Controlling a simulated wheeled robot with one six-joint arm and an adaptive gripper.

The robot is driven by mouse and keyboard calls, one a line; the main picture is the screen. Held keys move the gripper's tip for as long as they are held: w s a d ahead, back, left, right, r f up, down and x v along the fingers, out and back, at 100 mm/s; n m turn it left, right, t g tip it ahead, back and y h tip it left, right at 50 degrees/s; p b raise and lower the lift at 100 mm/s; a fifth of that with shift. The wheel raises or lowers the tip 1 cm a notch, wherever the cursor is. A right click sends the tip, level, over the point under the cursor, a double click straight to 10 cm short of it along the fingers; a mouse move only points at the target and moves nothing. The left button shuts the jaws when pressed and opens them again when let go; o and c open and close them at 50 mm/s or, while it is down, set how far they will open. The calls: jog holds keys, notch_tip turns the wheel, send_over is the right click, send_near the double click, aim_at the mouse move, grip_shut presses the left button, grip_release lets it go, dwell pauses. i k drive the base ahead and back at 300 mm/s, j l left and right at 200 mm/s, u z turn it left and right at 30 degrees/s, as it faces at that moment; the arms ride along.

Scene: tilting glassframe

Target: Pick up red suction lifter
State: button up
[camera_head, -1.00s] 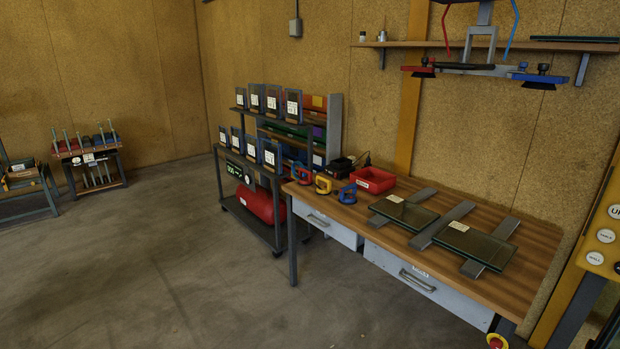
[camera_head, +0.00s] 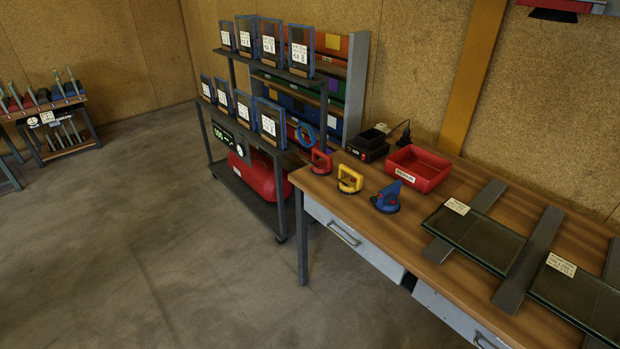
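The red suction lifter (camera_head: 321,162) stands on the wooden workbench (camera_head: 463,262), close to its left end. It is the leftmost of three lifters in a row. A yellow suction lifter (camera_head: 350,180) stands to its right. A blue suction lifter (camera_head: 387,197) stands farther right. The red lifter is apart from the yellow one, with nothing in front of it. My gripper is not in view.
A red bin (camera_head: 417,169) and a black charger (camera_head: 367,146) lie behind the lifters. Glass panes (camera_head: 475,236) rest on grey bars to the right. A shelf rack (camera_head: 225,135) adjoins the bench's left end. The floor (camera_head: 170,270) in front is clear.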

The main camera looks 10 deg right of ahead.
aim_at(326, 169)
jog(key=i+l, duration=0.25)
jog(key=i, duration=0.25)
jog(key=i+j+u, duration=0.15)
jog(key=i, duration=0.15)
jog(key=i+j+u, duration=0.15)
jog(key=i, duration=0.15)
